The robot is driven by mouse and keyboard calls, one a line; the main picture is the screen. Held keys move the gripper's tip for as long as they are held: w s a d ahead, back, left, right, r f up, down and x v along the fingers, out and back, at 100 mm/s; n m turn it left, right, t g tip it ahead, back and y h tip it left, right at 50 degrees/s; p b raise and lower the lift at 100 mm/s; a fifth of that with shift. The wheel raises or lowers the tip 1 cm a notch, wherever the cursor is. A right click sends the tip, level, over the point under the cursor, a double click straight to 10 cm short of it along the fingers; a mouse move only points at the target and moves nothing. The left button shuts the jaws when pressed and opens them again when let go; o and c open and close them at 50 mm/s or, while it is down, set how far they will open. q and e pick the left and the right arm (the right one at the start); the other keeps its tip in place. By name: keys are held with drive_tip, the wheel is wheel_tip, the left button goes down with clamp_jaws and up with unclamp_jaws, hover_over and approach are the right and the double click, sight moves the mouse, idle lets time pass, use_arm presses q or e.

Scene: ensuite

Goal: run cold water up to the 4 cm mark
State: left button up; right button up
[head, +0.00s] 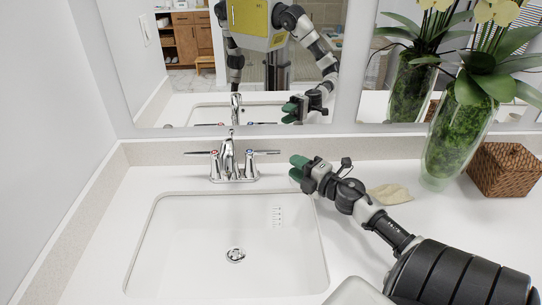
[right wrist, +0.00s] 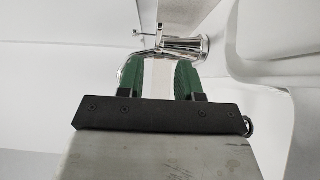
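The chrome faucet (head: 228,160) stands behind the white sink basin (head: 170,240). It has a red-marked lever at left (head: 199,153) and a blue-marked lever at right (head: 262,152). No stream shows under the spout, and I see no water in the basin. A scale of short marks (head: 277,217) is on the basin's right back wall; its figures are too small to read. The drain (head: 235,255) shows on the bottom. My right gripper (head: 297,168) is right of the blue-marked lever, apart from it in the head view. Its green fingers (right wrist: 158,78) are spread, with chrome faucet parts beyond them. My left gripper is not in view.
A tan cloth-like piece (head: 390,194) lies on the counter behind my right arm. A glass vase with an orchid (head: 458,135) and a woven box (head: 505,169) stand at right. A mirror (head: 185,85) backs the counter. The counter left of the basin is clear.

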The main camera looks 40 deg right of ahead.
sight(271, 151)
drive_tip(key=w, duration=0.6)
drive_tip(key=w+a+p, duration=0.1)
drive_tip(key=w, duration=0.3)
clamp_jaws()
